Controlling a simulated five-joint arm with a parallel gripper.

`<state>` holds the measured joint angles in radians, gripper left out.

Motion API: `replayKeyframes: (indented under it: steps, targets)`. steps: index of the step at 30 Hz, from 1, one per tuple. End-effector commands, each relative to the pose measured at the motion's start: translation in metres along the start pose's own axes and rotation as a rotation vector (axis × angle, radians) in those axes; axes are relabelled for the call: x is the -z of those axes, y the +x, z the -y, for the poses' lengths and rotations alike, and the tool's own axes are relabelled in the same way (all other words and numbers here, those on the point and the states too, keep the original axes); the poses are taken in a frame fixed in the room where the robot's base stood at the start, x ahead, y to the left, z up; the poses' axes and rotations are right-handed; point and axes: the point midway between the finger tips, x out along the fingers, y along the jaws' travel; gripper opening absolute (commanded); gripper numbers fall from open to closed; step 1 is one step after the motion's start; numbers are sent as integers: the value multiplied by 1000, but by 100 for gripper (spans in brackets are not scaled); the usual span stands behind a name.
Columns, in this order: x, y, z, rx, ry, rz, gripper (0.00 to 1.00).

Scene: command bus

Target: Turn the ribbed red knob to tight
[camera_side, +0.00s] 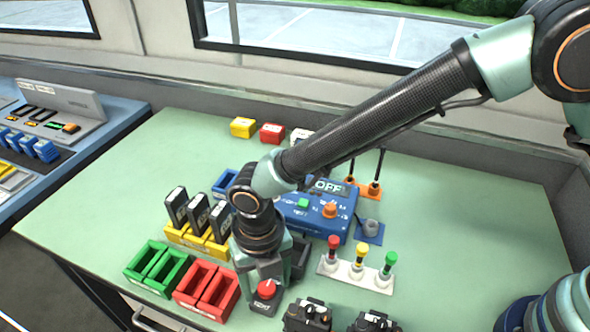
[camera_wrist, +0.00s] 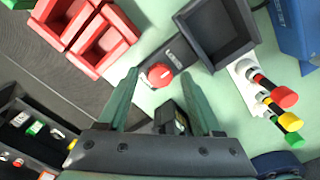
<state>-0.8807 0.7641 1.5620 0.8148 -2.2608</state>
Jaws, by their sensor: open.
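The red knob (camera_side: 266,289) sits on a small dark labelled plate near the front of the green table. In the wrist view the knob (camera_wrist: 160,76) lies in the gap between my fingertips, with its ribs too small to make out. The label (camera_wrist: 177,53) is beside it and is not legible. My gripper (camera_side: 264,272) points down at the knob, its fingers open. In the wrist view my gripper (camera_wrist: 160,74) shows both green fingers apart, one on each side of the knob, with no clear contact.
Red bins (camera_side: 207,290) stand left of the knob, green bins (camera_side: 157,267) farther left. Black radios (camera_side: 307,314) lie to its right. A white strip with coloured plugs (camera_side: 357,270) and a blue OFF box (camera_side: 315,220) stand behind right. A dark tray (camera_wrist: 220,30) is close by.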

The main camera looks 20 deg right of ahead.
Motion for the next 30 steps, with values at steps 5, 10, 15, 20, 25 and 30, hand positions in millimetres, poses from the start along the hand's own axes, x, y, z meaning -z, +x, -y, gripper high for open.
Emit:
replayKeyframes:
  steps: [5,10,15,20,25,30]
  targets:
    - [0,0,0,0,0,0,52]
    - [0,0,0,0,0,0,0]
    - [0,0,0,1,5,-1,0]
    - [0,-1,0,1,39,-1,0]
    - [0,-1,0,1,125,-1,0]
    - [0,-1,0,1,261,-1,0]
